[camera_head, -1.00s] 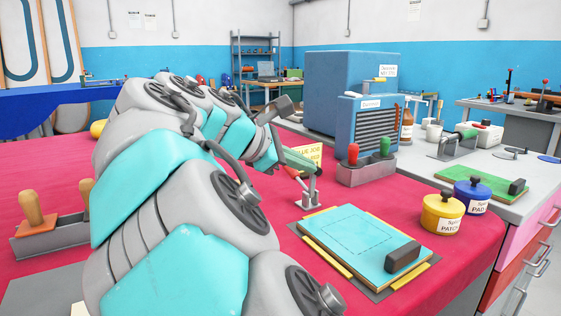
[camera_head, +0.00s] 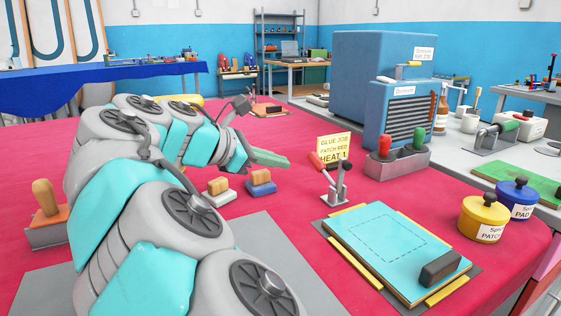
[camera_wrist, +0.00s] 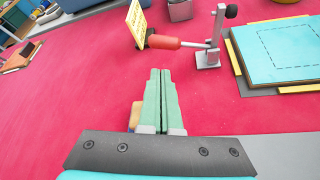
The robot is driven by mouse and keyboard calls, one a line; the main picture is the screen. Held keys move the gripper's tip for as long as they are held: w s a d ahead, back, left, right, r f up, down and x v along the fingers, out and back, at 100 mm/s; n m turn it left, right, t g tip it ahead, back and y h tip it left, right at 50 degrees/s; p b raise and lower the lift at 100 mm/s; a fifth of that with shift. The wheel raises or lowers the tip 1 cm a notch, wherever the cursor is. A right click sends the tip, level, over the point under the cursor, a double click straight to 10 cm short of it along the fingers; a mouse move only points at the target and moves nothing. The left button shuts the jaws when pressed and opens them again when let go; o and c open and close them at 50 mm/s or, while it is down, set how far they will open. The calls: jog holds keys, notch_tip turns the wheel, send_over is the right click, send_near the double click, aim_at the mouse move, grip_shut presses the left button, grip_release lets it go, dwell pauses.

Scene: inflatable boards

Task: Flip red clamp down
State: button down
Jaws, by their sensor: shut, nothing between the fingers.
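In the wrist view the red handle (camera_wrist: 165,42) points left from the clamp's grey base (camera_wrist: 208,60). My gripper (camera_head: 287,163) has green fingers, shut and empty, to the left of the handle. In the wrist view my gripper (camera_wrist: 160,72) points toward the handle with a gap between them.
A yellow sign (camera_head: 334,148) stands behind the clamp. A grey holder with red and green handles (camera_head: 397,160) and a blue machine (camera_head: 380,90) are behind. Yellow and blue pots (camera_head: 484,217) stand right of the board. Two small stamp-like blocks (camera_head: 261,182) lie near my arm.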

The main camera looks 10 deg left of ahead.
jog(key=x, duration=0.8)
jog(key=shift+s+r, duration=0.1)
jog(key=shift+d+r+m+t, duration=0.1)
jog(key=shift+m+t, duration=0.2)
jog(key=shift+m, duration=0.1)
